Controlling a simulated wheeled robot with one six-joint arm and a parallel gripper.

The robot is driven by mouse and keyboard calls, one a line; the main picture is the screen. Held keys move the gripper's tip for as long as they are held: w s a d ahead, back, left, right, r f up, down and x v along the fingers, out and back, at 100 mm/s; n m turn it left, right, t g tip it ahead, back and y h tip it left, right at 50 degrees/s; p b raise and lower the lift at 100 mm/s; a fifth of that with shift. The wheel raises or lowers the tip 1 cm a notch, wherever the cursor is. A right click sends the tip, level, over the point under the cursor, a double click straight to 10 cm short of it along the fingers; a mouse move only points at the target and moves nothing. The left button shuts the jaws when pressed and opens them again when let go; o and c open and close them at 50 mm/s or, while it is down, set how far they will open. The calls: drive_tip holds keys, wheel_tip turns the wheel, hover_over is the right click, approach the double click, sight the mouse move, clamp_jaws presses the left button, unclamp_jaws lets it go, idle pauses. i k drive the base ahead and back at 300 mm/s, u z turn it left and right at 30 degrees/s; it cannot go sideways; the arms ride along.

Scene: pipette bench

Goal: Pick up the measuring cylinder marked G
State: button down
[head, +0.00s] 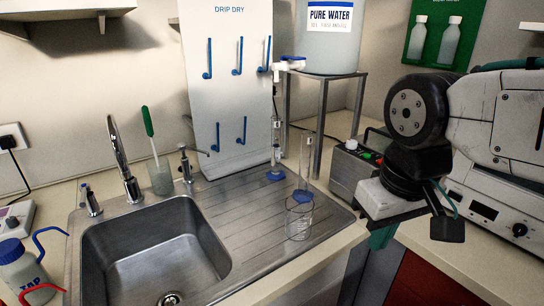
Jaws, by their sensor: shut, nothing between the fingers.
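Two clear measuring cylinders with blue bases stand upright on the ribbed drainboard (235,222). One cylinder (276,150) is farther back, below the pure water tank's tap. The other cylinder (307,160) is nearer and a little to the right, behind a clear glass beaker (299,220). I cannot read a letter G on either one. My gripper (382,238) is to the right of the cylinders, pointing down near the counter's front edge. Its teal fingertips are shut and empty, apart from both cylinders, and partly hidden by the gripper body.
A steel sink (150,250) is left of the drainboard. A drip-dry rack (228,85) with blue pegs stands behind it. The pure water tank (328,40) sits on a metal stand (322,100). A grey device (352,165) stands between the cylinders and my arm.

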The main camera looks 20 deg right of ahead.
sight(275, 175)
drive_tip(key=k, duration=1)
drive_tip(key=u, duration=1.8)
drive_tip(key=i, duration=1.35)
drive_tip(key=z, duration=1.9)
